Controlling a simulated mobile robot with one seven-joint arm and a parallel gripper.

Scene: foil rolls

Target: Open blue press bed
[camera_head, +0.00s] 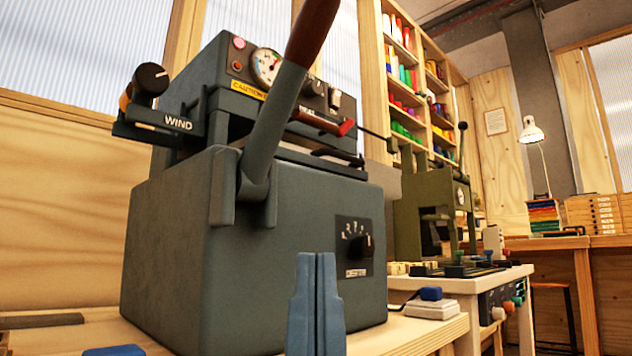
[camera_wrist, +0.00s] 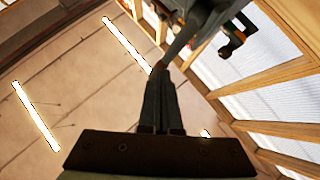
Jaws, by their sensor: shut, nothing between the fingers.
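The blue-grey press (camera_head: 190,240) stands on a wooden bench and fills the left and middle of the head view. Its thick lever (camera_head: 270,130) rises from a bracket on the body to a brown handle (camera_head: 313,28). A dial (camera_head: 357,245) is on its front face, and a gauge (camera_head: 266,66) is on the upper part. I cannot make out a separate bed edge. My gripper (camera_head: 316,262) points up, shut and empty, in front of the press's lower front. In the wrist view its fingers (camera_wrist: 160,75) point toward part of the press (camera_wrist: 200,20); contact cannot be told.
A green press (camera_head: 425,205) stands on a second bench at the right. Shelves of coloured rolls (camera_head: 405,90) stand behind. A lamp (camera_head: 532,132) is farther back.

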